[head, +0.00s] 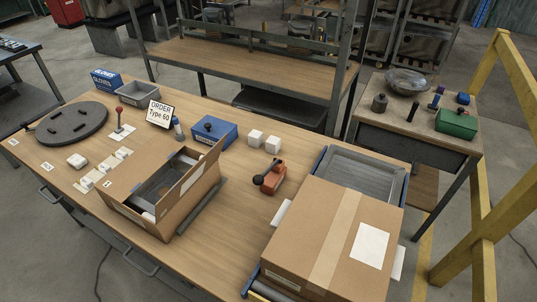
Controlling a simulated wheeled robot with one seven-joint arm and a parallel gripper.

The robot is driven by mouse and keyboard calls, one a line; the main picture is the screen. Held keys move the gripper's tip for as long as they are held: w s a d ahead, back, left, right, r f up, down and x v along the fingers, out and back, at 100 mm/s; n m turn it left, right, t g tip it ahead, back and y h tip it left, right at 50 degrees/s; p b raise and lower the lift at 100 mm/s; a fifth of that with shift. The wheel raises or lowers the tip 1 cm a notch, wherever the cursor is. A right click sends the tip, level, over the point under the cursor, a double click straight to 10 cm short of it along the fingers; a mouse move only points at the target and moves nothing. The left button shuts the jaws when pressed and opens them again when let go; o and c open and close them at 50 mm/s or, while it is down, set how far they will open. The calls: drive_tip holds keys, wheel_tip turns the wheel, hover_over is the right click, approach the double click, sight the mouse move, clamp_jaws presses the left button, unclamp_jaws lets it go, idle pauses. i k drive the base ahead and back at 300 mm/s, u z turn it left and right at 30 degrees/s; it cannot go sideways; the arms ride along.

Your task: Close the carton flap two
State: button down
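An open brown carton (190,212) stands on the wooden table, left of the middle in the head view. One long flap (203,166) on its right side stands up, tilted. Another flap (124,178) spreads outward on the left, roughly level with the rim. The dark inside of the carton shows between them, with something pale near its front corner. I cannot tell which flap is flap two. My gripper is not in the head view.
A large closed, taped carton (312,236) stands at the right on a blue-edged roller conveyor (363,174).

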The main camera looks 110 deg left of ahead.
sight(185, 183)
drive_tip(key=u, duration=4.15)
drive_tip(key=k, duration=0.4)
drive_tip(key=u, duration=0.75)
drive_tip(key=i, duration=0.95)
drive_tip(key=z, duration=0.6)
